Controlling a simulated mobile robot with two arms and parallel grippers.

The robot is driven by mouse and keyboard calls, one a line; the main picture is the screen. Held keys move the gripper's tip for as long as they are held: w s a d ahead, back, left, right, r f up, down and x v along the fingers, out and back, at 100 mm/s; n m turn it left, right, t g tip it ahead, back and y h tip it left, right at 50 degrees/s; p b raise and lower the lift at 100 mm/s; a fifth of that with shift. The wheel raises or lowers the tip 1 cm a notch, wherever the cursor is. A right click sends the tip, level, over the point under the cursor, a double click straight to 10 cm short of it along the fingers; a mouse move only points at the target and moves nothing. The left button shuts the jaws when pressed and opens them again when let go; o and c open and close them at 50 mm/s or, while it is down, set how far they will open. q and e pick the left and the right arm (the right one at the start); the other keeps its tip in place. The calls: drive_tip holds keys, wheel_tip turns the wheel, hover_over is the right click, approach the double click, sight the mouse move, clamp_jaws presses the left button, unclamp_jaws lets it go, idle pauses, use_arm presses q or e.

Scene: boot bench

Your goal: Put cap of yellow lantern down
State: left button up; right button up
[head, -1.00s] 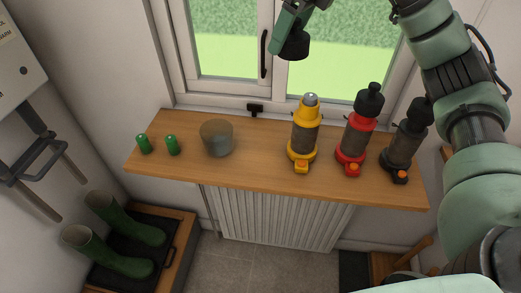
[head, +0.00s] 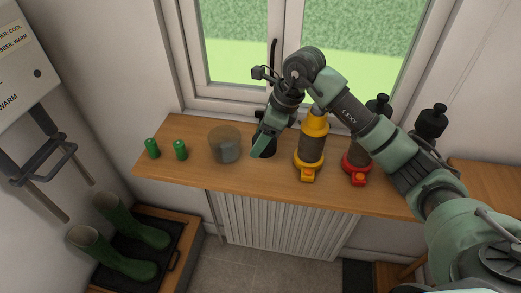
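The yellow lantern (head: 312,145) stands upright on the wooden shelf with its top uncapped; my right arm partly covers the top. Its black cap (head: 267,149) is at shelf level, just left of the lantern and apart from it. My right gripper (head: 262,145) reaches down from above and is shut on the cap, with a green finger covering part of it. Whether the cap's underside touches the shelf (head: 225,177) is hard to tell. My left gripper is not in view.
A see-through grey container (head: 225,145) stands close left of the cap. Two green cylinders (head: 152,148) (head: 180,150) stand further left. The red lantern (head: 357,164) and a dark lantern (head: 431,122) are to the right, partly behind my arm. The window (head: 235,45) is behind.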

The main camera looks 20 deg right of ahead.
wheel_tip(320, 180, down, 3)
drive_tip(key=shift+r, duration=0.2)
wheel_tip(320, 180, down, 3)
drive_tip(key=shift+f+p, duration=0.1)
drive_tip(key=shift+p, duration=0.55)
drive_tip(key=shift+f, duration=0.25)
drive_tip(key=shift+f, duration=0.1)
drive_tip(key=shift+f+b, duration=0.15)
drive_tip(key=shift+b, duration=0.15)
drive_tip(key=o, duration=1.3)
drive_tip(key=shift+o, duration=0.2)
drive_tip(key=shift+r, duration=0.2)
